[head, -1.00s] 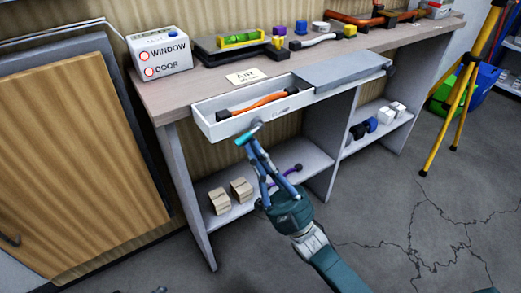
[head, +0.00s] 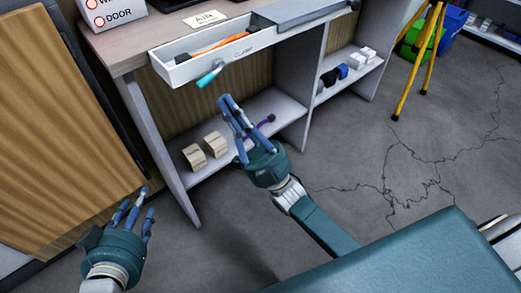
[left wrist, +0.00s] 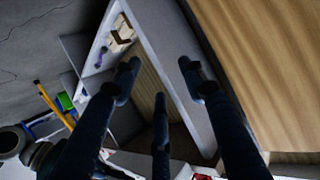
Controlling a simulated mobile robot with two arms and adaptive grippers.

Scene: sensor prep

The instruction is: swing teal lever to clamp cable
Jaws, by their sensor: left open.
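The teal lever (head: 209,76) sticks out below the front of the open white drawer (head: 180,70), beside the dark CLAMP lettering, slanting down to the left. An orange cable (head: 218,42) with dark ends lies inside the drawer. My right gripper (head: 228,108) is below and right of the lever, apart from it, with its fingers pointing up; whether they are closed is unclear. My left gripper (head: 134,200) is open and empty at the lower left, well away from the lever. Its spread fingers also show in the left wrist view (left wrist: 158,75).
A wooden cabinet door (head: 60,150) stands at the left. Two beige blocks (head: 205,150) and a purple item sit on the bench's lower shelf (head: 275,110). A yellow tripod (head: 418,60) stands at the right. The cracked floor in front is clear.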

